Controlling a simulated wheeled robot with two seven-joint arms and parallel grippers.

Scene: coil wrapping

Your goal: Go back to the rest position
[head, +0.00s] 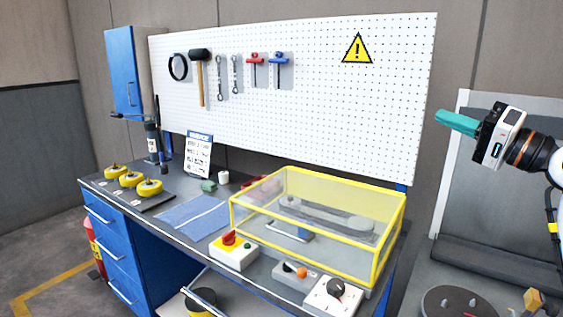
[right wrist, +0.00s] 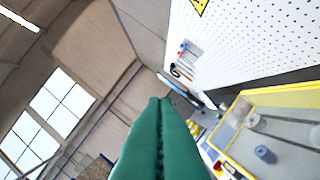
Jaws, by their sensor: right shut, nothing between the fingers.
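My right gripper (head: 458,122) is raised at the right of the head view, clear of the bench and in front of the wall beside the pegboard. Its green fingers point left and are closed together, with nothing between them. The closed fingers also fill the lower middle of the right wrist view (right wrist: 160,140). My left gripper is not in view.
A workbench (head: 190,222) carries a yellow-framed clear cover (head: 318,180), several yellow coils (head: 130,180), a red-knobbed switch box (head: 233,252) and a dial box (head: 333,296). A pegboard (head: 330,100) with tools stands behind. Air around my right gripper is free.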

